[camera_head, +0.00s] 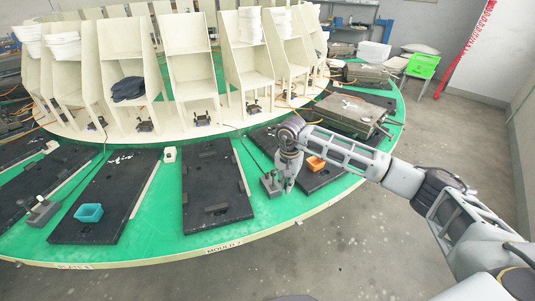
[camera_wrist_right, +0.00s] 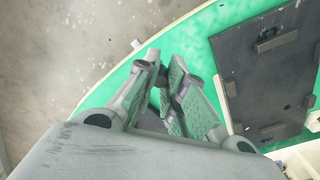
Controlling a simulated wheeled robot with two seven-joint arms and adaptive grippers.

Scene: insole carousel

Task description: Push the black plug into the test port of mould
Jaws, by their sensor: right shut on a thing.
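My right gripper (camera_head: 288,188) hangs fingers down near the front green rim. It also shows in the right wrist view (camera_wrist_right: 164,66), with its fingers shut on a small dark thing (camera_wrist_right: 163,77), taken as the black plug, mostly hidden by the fingers. A black mould plate (camera_head: 213,180) lies left of the gripper, above a printed "MOULD" label (camera_head: 225,247). The same kind of black plate (camera_wrist_right: 270,75) shows at right in the wrist view, apart from the gripper. I cannot make out the test port. My left gripper is not in view.
A grey box (camera_head: 269,184) with a cable stands close beside the right gripper. An orange tray (camera_head: 316,163) and a teal tray (camera_head: 89,212) lie on other black plates. Cream racks (camera_head: 193,75) stand behind. Green surface (camera_head: 165,205) is clear between plates.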

